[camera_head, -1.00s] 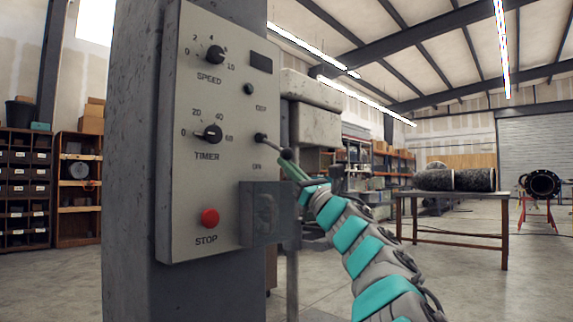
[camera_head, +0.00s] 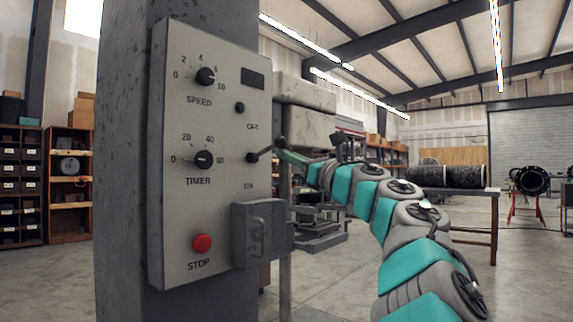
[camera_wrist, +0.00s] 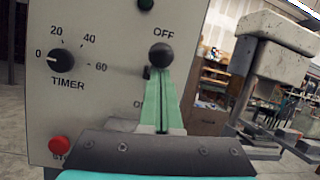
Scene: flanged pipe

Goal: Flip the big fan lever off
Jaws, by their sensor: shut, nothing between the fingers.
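The lever (camera_head: 266,152) is on the grey control panel, between the OFF label above and the ON label below. It sticks out from its pivot and tilts upward, with a dark ball (camera_head: 280,142) at its end. In the wrist view the lever's ball (camera_wrist: 161,55) sits just under the word OFF. My gripper (camera_head: 288,155) is shut and empty, right below the ball. In the wrist view the green fingers of my gripper (camera_wrist: 160,76) are together with their tips at the ball's lower edge, seemingly touching it. The fingers partly hide the ON label and the lever's shaft.
The panel (camera_head: 180,225) also has a SPEED knob (camera_head: 205,76), a TIMER knob (camera_head: 204,159) and a red STOP button (camera_head: 202,243). A grey box (camera_head: 262,232) juts out below the lever. Open floor lies to the right, before a table (camera_head: 470,192).

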